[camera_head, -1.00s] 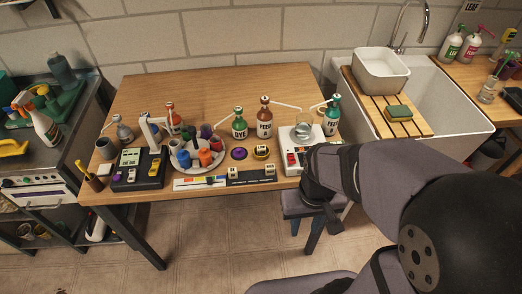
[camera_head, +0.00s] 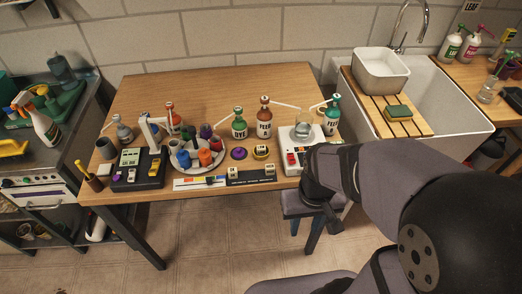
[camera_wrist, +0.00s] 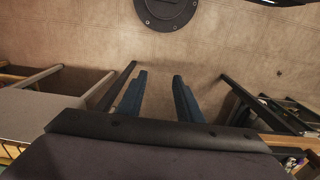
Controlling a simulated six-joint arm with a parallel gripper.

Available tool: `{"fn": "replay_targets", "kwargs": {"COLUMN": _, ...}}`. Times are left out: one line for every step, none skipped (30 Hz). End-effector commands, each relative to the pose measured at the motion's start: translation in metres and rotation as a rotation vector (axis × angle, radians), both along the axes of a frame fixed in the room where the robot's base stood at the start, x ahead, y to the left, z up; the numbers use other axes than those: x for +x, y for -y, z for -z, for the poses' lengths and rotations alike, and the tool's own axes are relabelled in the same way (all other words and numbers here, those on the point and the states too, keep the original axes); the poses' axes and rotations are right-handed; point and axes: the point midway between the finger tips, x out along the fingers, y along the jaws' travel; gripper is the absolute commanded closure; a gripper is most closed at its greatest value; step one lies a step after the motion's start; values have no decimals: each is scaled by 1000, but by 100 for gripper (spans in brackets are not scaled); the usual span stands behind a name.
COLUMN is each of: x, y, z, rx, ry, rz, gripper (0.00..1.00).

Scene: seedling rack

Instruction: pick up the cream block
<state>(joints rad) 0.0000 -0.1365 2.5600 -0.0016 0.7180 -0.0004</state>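Two small cream-coloured blocks, a left one (camera_head: 233,172) and a right one (camera_head: 269,170), stand on a dark labelled strip (camera_head: 250,180) at the table's front edge. I cannot tell which of them is the cream block. My gripper (camera_wrist: 158,82) shows in the wrist view with two dark blue fingers apart and nothing between them, over bare floor. In the head view my wrist is at the table's front right, right of both blocks and apart from them. The wrist view does not show the blocks.
A white device with a glass beaker (camera_head: 303,128) stands close to my wrist. Dye and feed bottles (camera_head: 239,125) stand behind the blocks. A round tray (camera_head: 212,164) of coloured cups is to their left. A stool (camera_head: 295,202) is below the front edge. The table's back left is clear.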

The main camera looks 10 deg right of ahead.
Motion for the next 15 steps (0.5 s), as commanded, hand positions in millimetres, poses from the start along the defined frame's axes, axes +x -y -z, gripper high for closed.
{"fn": "replay_targets", "kwargs": {"x": 0, "y": 0, "z": 0, "rx": 0, "ry": 0, "rz": 0, "gripper": 54}}
{"fn": "replay_targets", "kwargs": {"x": 0, "y": 0, "z": 0, "rx": 0, "ry": 0, "rz": 0, "gripper": 52}}
{"fn": "replay_targets", "kwargs": {"x": 0, "y": 0, "z": 0, "rx": 0, "ry": 0, "rz": 0, "gripper": 52}}
{"fn": "replay_targets", "kwargs": {"x": 0, "y": 0, "z": 0, "rx": 0, "ry": 0, "rz": 0, "gripper": 52}}
{"fn": "replay_targets", "kwargs": {"x": 0, "y": 0, "z": 0, "rx": 0, "ry": 0, "rz": 0, "gripper": 52}}
{"fn": "replay_targets", "kwargs": {"x": 0, "y": 0, "z": 0, "rx": 0, "ry": 0, "rz": 0, "gripper": 52}}
{"fn": "replay_targets", "kwargs": {"x": 0, "y": 0, "z": 0, "rx": 0, "ry": 0, "rz": 0, "gripper": 52}}
{"fn": "replay_targets", "kwargs": {"x": 0, "y": 0, "z": 0, "rx": 0, "ry": 0, "rz": 0, "gripper": 52}}
{"fn": "replay_targets", "kwargs": {"x": 0, "y": 0, "z": 0, "rx": 0, "ry": 0, "rz": 0, "gripper": 52}}
{"fn": "replay_targets", "kwargs": {"x": 0, "y": 0, "z": 1, "rx": 1, "ry": 1, "rz": 0, "gripper": 52}}
{"fn": "replay_targets", "kwargs": {"x": 1, "y": -1, "z": 2, "rx": 2, "ry": 4, "rz": -1, "gripper": 52}}
{"fn": "replay_targets", "kwargs": {"x": 3, "y": -3, "z": 4, "rx": 5, "ry": 12, "rz": -3, "gripper": 52}}
{"fn": "replay_targets", "kwargs": {"x": 6, "y": -5, "z": 6, "rx": 9, "ry": 20, "rz": -5, "gripper": 52}}
{"fn": "replay_targets", "kwargs": {"x": 9, "y": -7, "z": 9, "rx": 14, "ry": 33, "rz": -7, "gripper": 52}}
{"fn": "replay_targets", "kwargs": {"x": 15, "y": -11, "z": 13, "rx": 23, "ry": 55, "rz": -11, "gripper": 52}}
